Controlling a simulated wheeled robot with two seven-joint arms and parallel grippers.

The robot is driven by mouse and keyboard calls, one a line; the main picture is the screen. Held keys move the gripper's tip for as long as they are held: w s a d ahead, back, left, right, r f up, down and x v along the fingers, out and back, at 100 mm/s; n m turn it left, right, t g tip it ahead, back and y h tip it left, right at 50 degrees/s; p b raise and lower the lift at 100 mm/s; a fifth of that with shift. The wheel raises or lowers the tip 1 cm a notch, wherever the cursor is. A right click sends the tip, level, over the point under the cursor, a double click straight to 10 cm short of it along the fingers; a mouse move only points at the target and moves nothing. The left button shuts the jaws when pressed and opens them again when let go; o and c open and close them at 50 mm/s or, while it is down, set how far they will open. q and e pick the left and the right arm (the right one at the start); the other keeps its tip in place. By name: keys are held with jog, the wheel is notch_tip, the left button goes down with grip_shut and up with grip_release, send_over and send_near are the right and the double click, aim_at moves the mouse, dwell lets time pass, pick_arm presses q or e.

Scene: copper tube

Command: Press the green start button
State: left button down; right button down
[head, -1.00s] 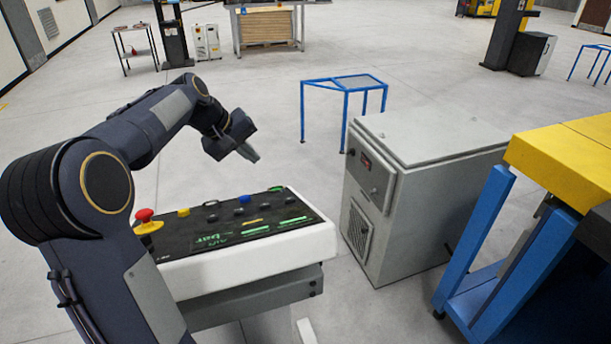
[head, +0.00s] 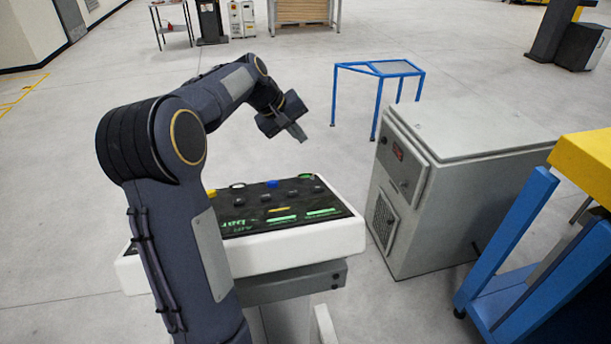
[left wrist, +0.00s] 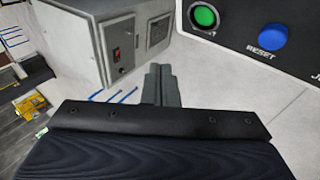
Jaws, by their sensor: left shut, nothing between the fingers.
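The green start button (left wrist: 204,16) shows at the top of the left wrist view, set in a grey ring on the dark control panel (left wrist: 232,24). The blue RESET button (left wrist: 272,36) is to its right. In the head view the same panel (head: 243,215) sits on a white console, and its green button is hard to make out. My left gripper (head: 298,131) is shut and empty, raised above the far edge of the panel and apart from it. Its closed fingers (left wrist: 161,84) point away below and left of the green button in the wrist view. My right gripper is not in view.
A grey cabinet (head: 470,140) stands right of the console. A blue frame stand (head: 380,68) is behind. A blue and yellow bench (head: 585,158) is at the right edge. My left arm hides the panel's left end. The space above the panel is otherwise clear.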

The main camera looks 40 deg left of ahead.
pick_arm(q)
jog(key=b, duration=0.3)
send_over(301, 176)
jog(key=f, duration=0.5)
jog(key=shift+w+a, duration=0.4)
jog(key=shift+s+d+f+b, duration=0.25)
jog(key=shift+d+f+b, duration=0.05)
jog(key=shift+f+b, duration=0.35)
jog(key=shift+f, duration=0.1)
dwell(0.5)
jog(key=shift+s+d+f, duration=0.1)
jog(key=shift+d+f, duration=0.05)
jog(key=shift+f, duration=0.2)
jog(key=shift+s+d+f+b, duration=0.2)
jog(key=shift+f+b, duration=0.35)
jog(key=shift+b, duration=0.2)
dwell(0.5)
jog(key=shift+r, duration=0.1)
jog(key=shift+w+a+r+p, duration=0.15)
jog(key=shift+r+p, duration=0.25)
jog(key=shift+p, duration=0.05)
jog(key=shift+w+a+r+p, duration=0.15)
jog(key=shift+r+p, duration=0.25)
jog(key=shift+p, duration=0.05)
